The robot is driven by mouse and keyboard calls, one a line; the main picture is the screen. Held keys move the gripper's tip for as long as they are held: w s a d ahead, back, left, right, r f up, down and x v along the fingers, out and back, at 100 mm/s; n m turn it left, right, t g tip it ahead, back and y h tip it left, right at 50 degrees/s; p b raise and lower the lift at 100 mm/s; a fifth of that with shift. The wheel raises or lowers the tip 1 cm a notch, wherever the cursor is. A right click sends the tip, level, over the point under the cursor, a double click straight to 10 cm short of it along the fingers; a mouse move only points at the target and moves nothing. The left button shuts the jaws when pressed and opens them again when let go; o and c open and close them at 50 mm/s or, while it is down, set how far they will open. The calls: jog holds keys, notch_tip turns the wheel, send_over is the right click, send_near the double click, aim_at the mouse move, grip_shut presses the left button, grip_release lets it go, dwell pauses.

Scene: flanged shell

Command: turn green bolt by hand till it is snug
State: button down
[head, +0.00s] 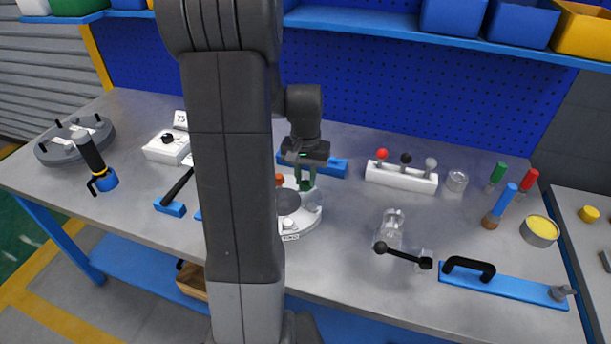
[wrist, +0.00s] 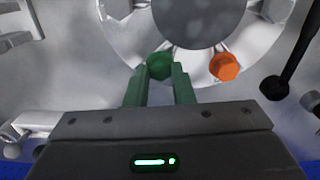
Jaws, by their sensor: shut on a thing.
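The green bolt (wrist: 159,66) shows in the wrist view between the tips of my gripper (wrist: 160,84), whose green fingers are closed on its head. It sits at the rim of the round white flanged shell (wrist: 190,66). An orange bolt (wrist: 224,67) sits on the same flange, just right of my fingers, apart from them. In the head view my gripper (head: 306,180) reaches down to the far side of the shell (head: 302,222). The orange bolt (head: 279,180) shows left of it. My arm hides the left part of the shell. I cannot tell how deep the green bolt sits.
A blue block (head: 335,166) lies behind my gripper. A white stand with lever knobs (head: 401,178) is at the back right. A clear fixture with a black-ended handle (head: 389,232) stands right of the shell. A grey round cover (head: 75,142) lies far left.

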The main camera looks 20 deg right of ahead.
aim_at(305, 182)
jog(key=m, duration=0.7)
jog(key=shift+w+r, duration=0.1)
jog(key=shift+r, duration=0.1)
dwell(0.5)
jog(key=c, duration=1.2)
grip_release()
jog(key=shift+f, duration=0.1)
jog(key=shift+c, duration=0.2)
notch_tip(305, 182, up, 14)
jog(key=shift+f, duration=0.15)
notch_tip(305, 182, down, 14)
jog(key=shift+r, duration=0.1)
